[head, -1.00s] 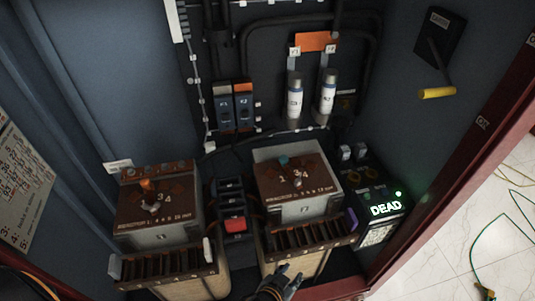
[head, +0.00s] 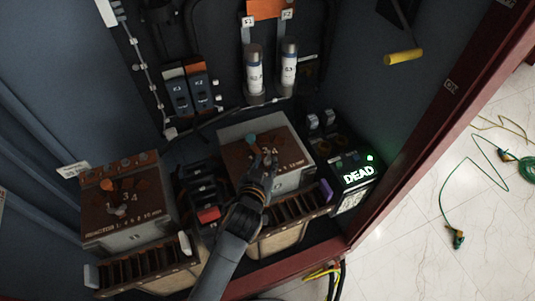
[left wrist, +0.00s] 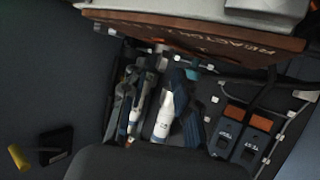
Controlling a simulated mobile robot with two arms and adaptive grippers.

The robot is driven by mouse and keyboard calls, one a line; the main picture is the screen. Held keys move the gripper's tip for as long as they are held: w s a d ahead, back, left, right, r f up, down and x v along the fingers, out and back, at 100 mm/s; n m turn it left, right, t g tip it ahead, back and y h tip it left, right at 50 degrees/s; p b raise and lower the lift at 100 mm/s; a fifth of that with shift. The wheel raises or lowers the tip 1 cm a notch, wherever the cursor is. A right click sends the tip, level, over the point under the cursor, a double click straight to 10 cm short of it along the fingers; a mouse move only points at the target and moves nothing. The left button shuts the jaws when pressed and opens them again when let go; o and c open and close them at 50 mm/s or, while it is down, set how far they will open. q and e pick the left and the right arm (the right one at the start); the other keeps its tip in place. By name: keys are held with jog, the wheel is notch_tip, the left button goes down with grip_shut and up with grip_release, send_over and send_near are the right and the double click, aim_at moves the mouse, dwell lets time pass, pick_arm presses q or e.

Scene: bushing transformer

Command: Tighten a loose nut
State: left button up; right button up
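Two reactor units with brown top plates stand side by side in the cabinet. The left reactor (head: 100,238) has a small grey nut-like fitting (head: 121,211) on its top. The right reactor (head: 232,157) has a teal cap (head: 250,139) on its top; the reactor's edge also shows in the left wrist view (left wrist: 200,30). My left gripper (head: 263,158) is over the right reactor's top plate, fingers apart, with nothing visible between them. It hides the middle of that plate, so a nut there cannot be seen. My right gripper is not in view.
A black device with a lit DEAD sign (head: 359,174) stands right of the right reactor. Two white cylinders (head: 254,72) and two switches (head: 188,88) are on the back panel. A yellow handle (head: 404,57) projects from the right wall. A green cable (head: 457,190) lies on the floor outside.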

aim_at(267, 159)
pick_arm(q)
jog(key=shift+x, duration=1.9)
grip_shut()
